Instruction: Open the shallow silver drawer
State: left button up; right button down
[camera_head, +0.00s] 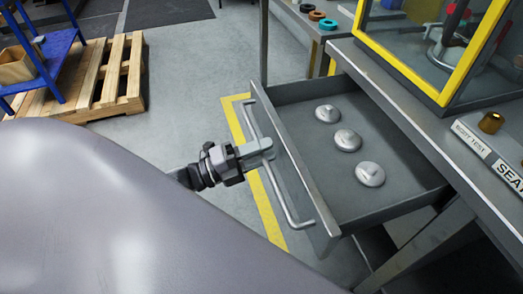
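The shallow silver drawer (392,186) is pulled well out from under the workbench at the right of the head view. Its long bar handle (283,192) runs along the outside of the front panel (296,170). Three round silver discs with raised knobs lie inside the drawer: one (328,114) at the top, one (348,140) in the middle, one (370,174) nearest. My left gripper (262,149) is at the upper middle part of the handle, its fingers closed across the bar and hiding a short stretch of it. My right gripper is not in view.
The workbench (405,100) carries a yellow-framed glass case (400,55) and a small brass part (491,122). A wooden pallet (115,85) and a blue stand (55,55) are at upper left. The floor between pallet and drawer is clear.

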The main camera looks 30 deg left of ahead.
pick_arm(q)
jog(key=v, duration=0.7)
jog(key=shift+s, duration=0.1)
dwell(0.6)
jog(key=s+d+f+n+g+y+p, duration=0.2)
jog(key=s+d+f+n+y+p, duration=0.1)
jog(key=n, duration=0.8)
jog(key=s+d+f+n+g+y+p, duration=0.3)
jog(key=s+d+n+y+p, duration=0.1)
jog(key=n, duration=0.8)
jog(key=d+y+p, duration=0.1)
jog(key=d+y, duration=0.1)
jog(key=y, duration=0.1)
jog(key=shift+s+d+f+g+p, duration=0.2)
jog(key=shift+s+f+g+p, duration=0.1)
jog(key=shift+f+p, duration=0.1)
